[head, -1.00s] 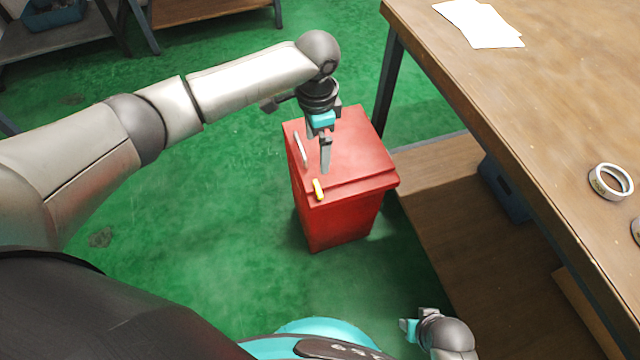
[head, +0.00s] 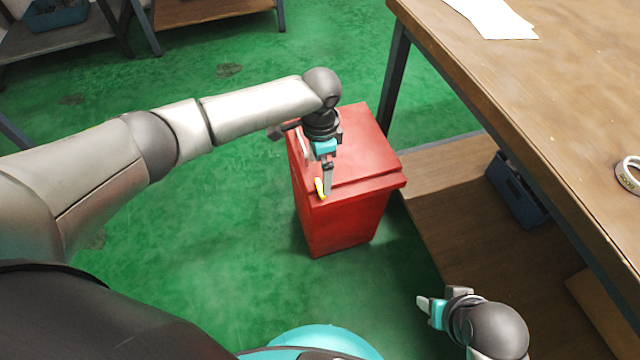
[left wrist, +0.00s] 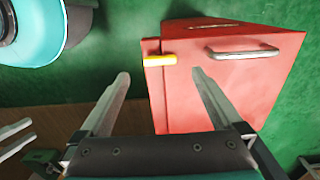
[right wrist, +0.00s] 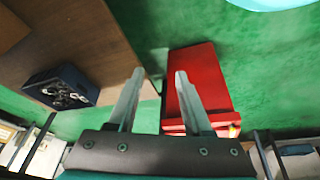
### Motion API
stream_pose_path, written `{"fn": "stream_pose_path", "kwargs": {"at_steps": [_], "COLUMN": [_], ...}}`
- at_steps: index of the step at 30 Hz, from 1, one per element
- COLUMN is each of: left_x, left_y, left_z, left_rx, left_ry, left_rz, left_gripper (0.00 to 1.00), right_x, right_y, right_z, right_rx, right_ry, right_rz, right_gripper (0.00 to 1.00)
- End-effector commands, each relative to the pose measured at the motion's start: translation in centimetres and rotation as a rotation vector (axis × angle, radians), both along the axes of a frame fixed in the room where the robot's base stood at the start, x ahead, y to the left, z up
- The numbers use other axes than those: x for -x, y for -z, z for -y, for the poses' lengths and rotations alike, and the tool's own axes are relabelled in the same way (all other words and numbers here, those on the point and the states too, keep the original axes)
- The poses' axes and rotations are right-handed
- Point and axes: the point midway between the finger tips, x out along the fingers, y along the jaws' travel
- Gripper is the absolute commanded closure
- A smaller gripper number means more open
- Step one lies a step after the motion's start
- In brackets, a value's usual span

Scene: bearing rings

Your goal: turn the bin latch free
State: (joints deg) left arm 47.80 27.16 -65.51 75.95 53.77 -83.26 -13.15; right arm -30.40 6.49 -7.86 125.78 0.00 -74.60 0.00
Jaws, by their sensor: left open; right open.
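The red bin (head: 350,205) stands on the green floor. Its yellow latch (head: 319,187) is at the near edge of the lid. My left gripper (head: 327,190) is open, pointing down at the latch, its fingers partly covering it in the head view. In the left wrist view the latch (left wrist: 159,60) appears between the two spread fingertips (left wrist: 160,76); I cannot tell whether they touch it. A metal handle (left wrist: 243,53) is on the lid beside it. My right gripper (head: 437,298) is open and empty, away from the bin, which also shows in the right wrist view (right wrist: 200,75).
Floor left and in front of the bin is clear.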

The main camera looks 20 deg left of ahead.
Motion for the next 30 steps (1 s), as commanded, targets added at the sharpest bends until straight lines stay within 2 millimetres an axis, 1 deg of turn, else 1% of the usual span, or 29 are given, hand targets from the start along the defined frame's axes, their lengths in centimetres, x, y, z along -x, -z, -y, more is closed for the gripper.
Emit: {"fn": "stream_pose_path", "kwargs": {"at_steps": [1,10,15,18,30], "left_x": [0.0,0.0,0.0,0.0,0.0], "left_y": [0.7,3.3,4.8,5.3,5.6], "left_z": [0.0,0.1,0.0,0.0,0.0], "left_rx": [0.000,0.001,0.001,0.000,0.001], "left_ry": [0.000,0.000,0.000,0.000,0.001], "left_rz": [-0.001,-0.001,-0.001,0.000,0.001], "left_gripper": [0.00,0.00,0.00,0.00,0.00], "right_x": [-0.1,0.0,-1.0,-1.5,-1.9], "right_y": [-0.4,-3.7,-3.9,-4.1,-4.5], "right_z": [0.0,0.0,-1.1,-1.6,-1.9], "right_rx": [-0.001,-0.007,-0.042,-0.055,-0.068], "right_ry": [0.000,0.001,-0.020,-0.026,-0.032], "right_rz": [0.011,0.057,0.147,0.186,0.218], "right_gripper": [0.50,0.50,0.50,0.50,0.50]}}
